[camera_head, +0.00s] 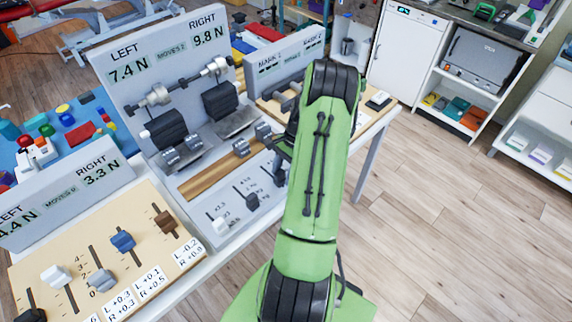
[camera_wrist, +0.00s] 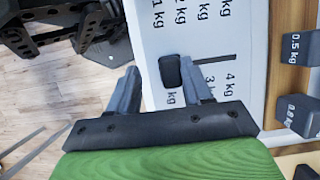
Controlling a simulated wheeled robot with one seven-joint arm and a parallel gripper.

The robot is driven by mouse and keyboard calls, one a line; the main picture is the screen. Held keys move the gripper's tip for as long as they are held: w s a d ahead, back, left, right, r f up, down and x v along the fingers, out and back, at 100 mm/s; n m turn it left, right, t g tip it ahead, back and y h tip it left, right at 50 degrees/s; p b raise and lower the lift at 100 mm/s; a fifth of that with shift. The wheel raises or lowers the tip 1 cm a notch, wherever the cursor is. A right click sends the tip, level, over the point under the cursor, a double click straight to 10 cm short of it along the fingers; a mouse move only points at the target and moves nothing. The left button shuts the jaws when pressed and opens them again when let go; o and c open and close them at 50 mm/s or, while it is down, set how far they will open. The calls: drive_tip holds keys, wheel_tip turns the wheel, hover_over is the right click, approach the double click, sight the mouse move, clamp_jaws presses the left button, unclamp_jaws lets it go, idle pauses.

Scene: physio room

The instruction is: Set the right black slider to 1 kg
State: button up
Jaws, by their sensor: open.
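In the head view my gripper (camera_head: 279,160) is partly hidden by my green arm.
The upright display (camera_head: 165,70) reads LEFT 7.4 N, RIGHT 9.8 N. Another slider board (camera_head: 140,255) lies at front left. Open floor is at right.

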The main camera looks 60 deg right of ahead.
drive_tip(key=p+v, duration=0.2)
drive_tip(key=v, duration=1.3)
drive_tip(key=shift+r, duration=0.3)
drive_tip(key=shift+d, duration=0.1)
